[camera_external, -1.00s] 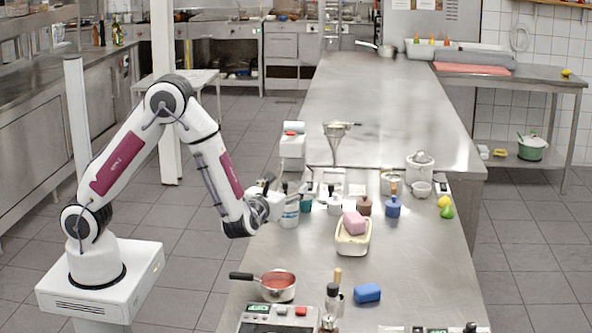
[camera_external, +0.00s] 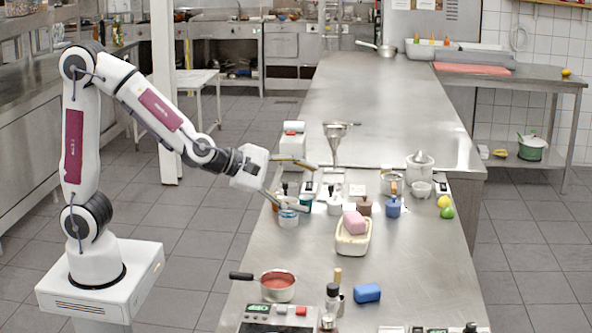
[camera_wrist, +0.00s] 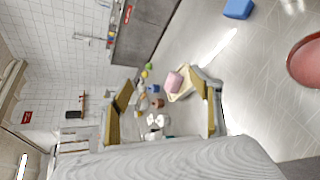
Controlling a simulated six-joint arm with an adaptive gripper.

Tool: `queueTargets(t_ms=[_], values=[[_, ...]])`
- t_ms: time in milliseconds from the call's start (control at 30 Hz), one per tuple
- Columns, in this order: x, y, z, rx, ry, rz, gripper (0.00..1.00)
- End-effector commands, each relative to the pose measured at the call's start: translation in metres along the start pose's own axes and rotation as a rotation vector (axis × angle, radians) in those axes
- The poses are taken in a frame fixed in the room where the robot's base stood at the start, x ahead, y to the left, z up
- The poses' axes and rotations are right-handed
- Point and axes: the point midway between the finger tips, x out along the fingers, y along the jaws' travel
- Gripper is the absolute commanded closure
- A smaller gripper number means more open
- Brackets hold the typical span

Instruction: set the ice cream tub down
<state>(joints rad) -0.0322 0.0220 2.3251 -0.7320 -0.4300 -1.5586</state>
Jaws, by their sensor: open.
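The round white tub with a blue band, which looks like the ice cream tub (camera_external: 288,218), stands upright on the near left part of the steel counter. My gripper (camera_external: 310,187) is above it with its two fingers spread wide and nothing between them. The lower finger crosses in front of the tub's top in the external view; I cannot tell whether they touch. The wrist view also shows my open gripper (camera_wrist: 166,86), with the counter beyond the fingers. I cannot make out the tub there.
A cream container (camera_external: 352,243) with a pink block (camera_external: 354,222) stands to the right. Several small jars and pots stand behind. A red-filled saucepan (camera_external: 278,288), a blue block (camera_external: 367,293) and bottles are nearer. The counter's far half (camera_external: 390,100) is mostly clear.

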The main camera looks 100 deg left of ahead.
Motion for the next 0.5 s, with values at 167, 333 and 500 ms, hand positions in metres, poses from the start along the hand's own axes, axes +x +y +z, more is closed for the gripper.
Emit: queueTargets(t_ms=[167,333,500], values=[[-0.039,-0.017,0.024,0.293,-0.104,-0.107,0.36],[-0.078,-0.036,0.035,0.590,-0.201,-0.191,0.36],[-0.119,-0.056,0.034,0.893,-0.297,-0.259,0.36]])
